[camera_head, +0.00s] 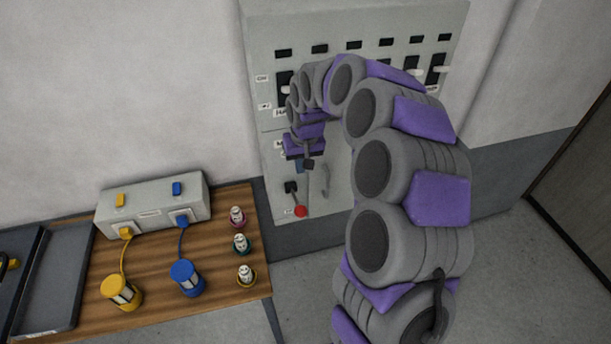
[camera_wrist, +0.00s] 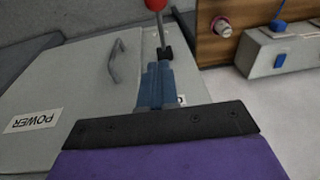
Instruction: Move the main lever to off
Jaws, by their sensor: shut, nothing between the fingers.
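The main lever has a red ball knob (camera_head: 301,211) on a thin shaft. It tilts down from a black pivot on the lower panel of a grey cabinet. In the wrist view the red knob (camera_wrist: 156,4) is at the top edge, with the black pivot (camera_wrist: 165,53) below it. My gripper (camera_head: 306,166) is in front of the panel, above the lever in the head view. In the wrist view its blue fingers (camera_wrist: 156,68) are shut and empty, close to the pivot; I cannot tell whether they touch it. Small labels beside the lever are unreadable.
A grey handle (camera_wrist: 116,62) and a POWER label (camera_wrist: 30,122) are on the cabinet door. Black-slotted switches (camera_head: 437,68) line the upper cabinet. A wooden table (camera_head: 215,285) at left holds a grey box (camera_head: 150,208), yellow and blue plugs, and several small bottle-like parts.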

